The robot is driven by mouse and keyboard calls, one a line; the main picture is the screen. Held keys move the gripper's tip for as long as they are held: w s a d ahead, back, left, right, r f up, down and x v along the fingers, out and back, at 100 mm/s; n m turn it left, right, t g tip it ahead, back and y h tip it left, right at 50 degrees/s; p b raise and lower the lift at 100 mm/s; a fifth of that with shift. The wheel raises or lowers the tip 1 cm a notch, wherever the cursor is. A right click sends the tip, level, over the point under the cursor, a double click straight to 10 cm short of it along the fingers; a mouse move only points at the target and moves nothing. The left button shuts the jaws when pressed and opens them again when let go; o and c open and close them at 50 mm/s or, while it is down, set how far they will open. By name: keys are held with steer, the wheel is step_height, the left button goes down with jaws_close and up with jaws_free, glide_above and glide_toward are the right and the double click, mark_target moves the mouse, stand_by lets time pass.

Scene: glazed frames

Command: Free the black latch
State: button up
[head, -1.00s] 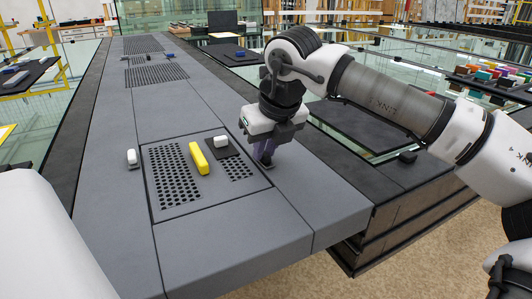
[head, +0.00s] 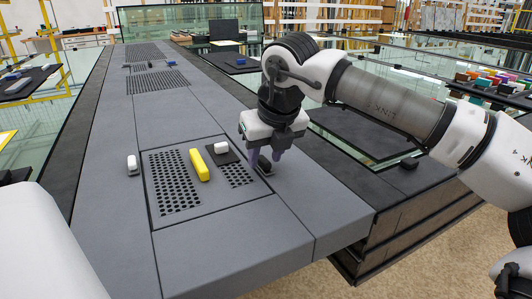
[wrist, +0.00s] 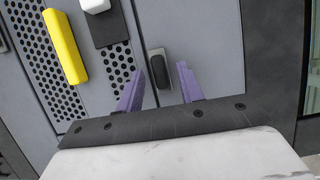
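The black latch (head: 264,165) is a small dark rounded bar on a grey base at the right edge of the perforated panel (head: 210,203). It also shows in the wrist view (wrist: 160,68), standing lengthwise between the fingers. My gripper (head: 266,155) has two purple fingers and is over the latch. In the wrist view my gripper (wrist: 161,73) is open, with one fingertip on each side of the latch and a gap on both sides. Nothing is held. I cannot tell how far the tips are above the panel.
A yellow bar (head: 200,163) lies on the panel. A white block (head: 221,148) sits on a dark plate beside it. Another white block (head: 132,165) stands left of the panel. The grey surface in front is clear.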

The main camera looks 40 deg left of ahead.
steer(key=v, duration=1.4)
steer(key=shift+p, duration=0.35)
steer(key=shift+f, duration=0.15)
